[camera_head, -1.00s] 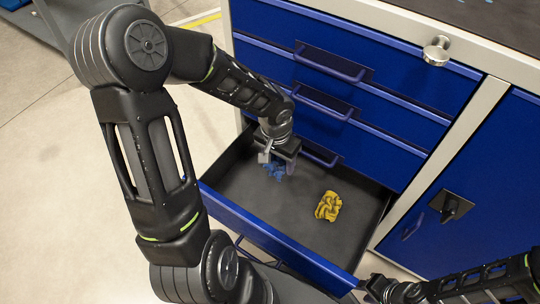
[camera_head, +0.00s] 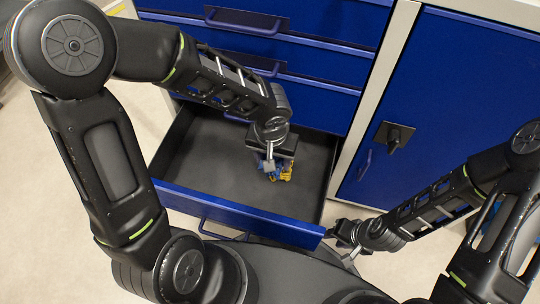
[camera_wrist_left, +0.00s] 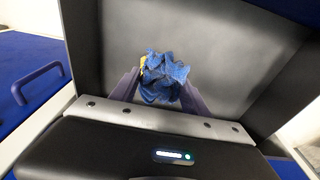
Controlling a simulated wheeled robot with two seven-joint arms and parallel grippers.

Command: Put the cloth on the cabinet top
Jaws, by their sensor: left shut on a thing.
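A crumpled blue cloth (camera_wrist_left: 165,78) is between the fingers of my left gripper (camera_wrist_left: 160,92) in the left wrist view. In the head view my left gripper (camera_head: 268,164) points down inside the open bottom drawer, with the blue cloth partly hidden under it. A crumpled yellow thing (camera_head: 286,171) lies on the drawer floor right beside and partly behind the blue cloth. Of the cabinet top, only a pale front edge (camera_head: 490,9) shows at the upper right. My right gripper (camera_head: 346,234) is near the drawer's front right corner; its jaws are too small to read.
The open drawer (camera_head: 190,160) has a dark, mostly bare floor and a blue front. Closed blue drawers with bar handles (camera_head: 243,22) stand above it. A blue door with a black latch (camera_head: 394,136) is to the right. Pale floor is free at the left.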

